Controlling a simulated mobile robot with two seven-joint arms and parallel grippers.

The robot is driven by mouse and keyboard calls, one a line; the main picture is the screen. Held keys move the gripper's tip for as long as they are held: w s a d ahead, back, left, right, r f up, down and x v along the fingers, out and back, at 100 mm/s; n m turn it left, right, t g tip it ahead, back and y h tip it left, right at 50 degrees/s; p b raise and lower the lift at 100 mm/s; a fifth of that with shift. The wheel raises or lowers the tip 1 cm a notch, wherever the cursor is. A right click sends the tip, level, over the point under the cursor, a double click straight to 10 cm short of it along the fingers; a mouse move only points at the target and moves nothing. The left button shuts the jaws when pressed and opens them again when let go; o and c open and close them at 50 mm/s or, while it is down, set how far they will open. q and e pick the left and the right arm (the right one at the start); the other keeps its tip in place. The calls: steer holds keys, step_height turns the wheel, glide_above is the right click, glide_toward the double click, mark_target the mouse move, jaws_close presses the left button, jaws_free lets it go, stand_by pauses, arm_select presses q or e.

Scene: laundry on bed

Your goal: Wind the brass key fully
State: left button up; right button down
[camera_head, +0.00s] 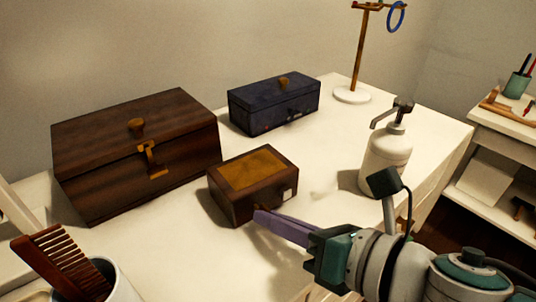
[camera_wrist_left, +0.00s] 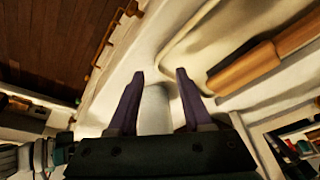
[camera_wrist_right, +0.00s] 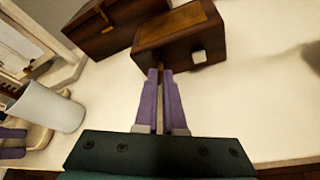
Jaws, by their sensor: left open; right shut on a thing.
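A small brown wooden box (camera_head: 252,208) with a tan top panel stands on the white table; it also shows in the right wrist view (camera_wrist_right: 165,52). A small pale square (camera_wrist_right: 198,57) sits on its front face. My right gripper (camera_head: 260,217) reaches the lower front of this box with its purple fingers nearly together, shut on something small. The brass key is not distinctly visible; the fingers hide what they hold. My left gripper (camera_wrist_left: 159,74) is open in its own wrist view, with a whitish cylindrical thing (camera_wrist_left: 155,108) showing between the fingers.
A large dark wooden chest (camera_head: 90,160) and a dark blue box (camera_head: 285,108) stand behind. A pump bottle (camera_head: 386,155) stands near my right arm. A white cup (camera_wrist_right: 48,107) with a wooden comb (camera_head: 65,262) is at the front left. A ring stand (camera_head: 360,55) stands far back.

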steer(key=shift+m+y, duration=0.3)
steer(key=shift+m, duration=0.1)
steer(key=c, duration=1)
jaws_free()
steer(key=v, duration=1)
steer(key=shift+p, duration=0.35)
steer(key=shift+w, duration=0.1)
